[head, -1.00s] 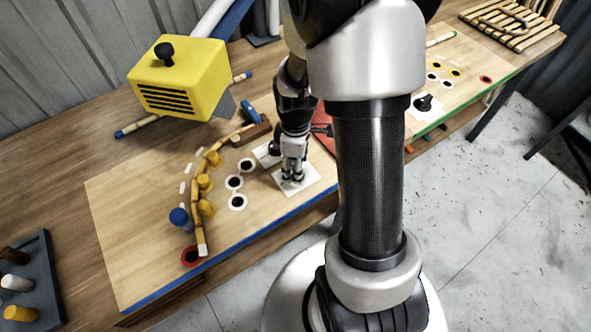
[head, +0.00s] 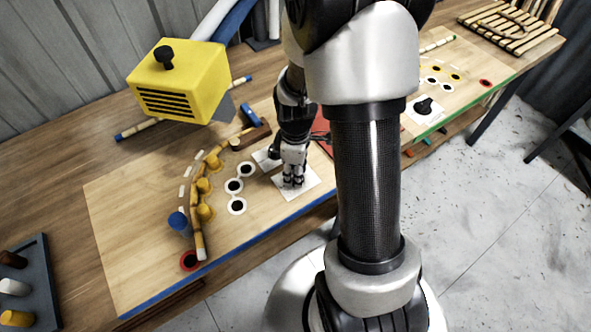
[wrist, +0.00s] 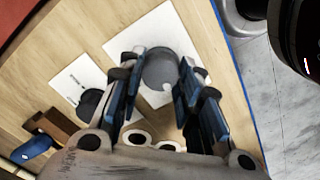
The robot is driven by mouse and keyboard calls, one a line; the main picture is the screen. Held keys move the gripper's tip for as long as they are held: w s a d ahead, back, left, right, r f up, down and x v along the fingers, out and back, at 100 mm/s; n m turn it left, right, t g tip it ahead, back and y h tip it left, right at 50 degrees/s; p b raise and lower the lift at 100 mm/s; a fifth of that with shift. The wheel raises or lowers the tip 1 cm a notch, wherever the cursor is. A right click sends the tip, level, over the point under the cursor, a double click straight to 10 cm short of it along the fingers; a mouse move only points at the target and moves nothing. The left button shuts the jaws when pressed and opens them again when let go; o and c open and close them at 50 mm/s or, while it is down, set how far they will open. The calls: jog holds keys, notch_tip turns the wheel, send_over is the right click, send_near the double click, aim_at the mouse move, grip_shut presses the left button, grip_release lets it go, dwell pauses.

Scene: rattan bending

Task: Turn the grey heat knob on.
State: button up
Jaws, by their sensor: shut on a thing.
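The grey heat knob (wrist: 161,70) is a round grey disc on a white plate (wrist: 150,32) in the wrist view. My gripper (wrist: 159,84) has one finger on each side of the knob and is shut on it. In the head view my gripper (head: 292,182) points down at the white plate (head: 309,187) near the blue front edge of the board. The knob is hidden behind the fingers there. I cannot read any mark that shows which way the knob is turned.
A second white plate with a black knob (wrist: 90,102) lies beside it. Black-centred white rings (head: 237,206) and a curved cane (head: 199,226) between yellow and blue pegs lie to the left. A yellow heater box (head: 180,80) hangs above the board. A dark peg tray (head: 38,262) stands at lower left.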

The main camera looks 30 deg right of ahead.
jog(key=shift+c, duration=0.9)
jog(key=m+p, duration=0.1)
jog(key=m, duration=0.3)
jog(key=shift+m, duration=0.3)
jog(key=m+p, duration=0.1)
jog(key=m, duration=0.3)
jog(key=shift+m, duration=0.3)
jog(key=m, duration=0.4)
jog(key=shift+d+p, duration=0.1)
jog(key=shift+p, duration=0.2)
jog(key=shift+m, duration=2.4)
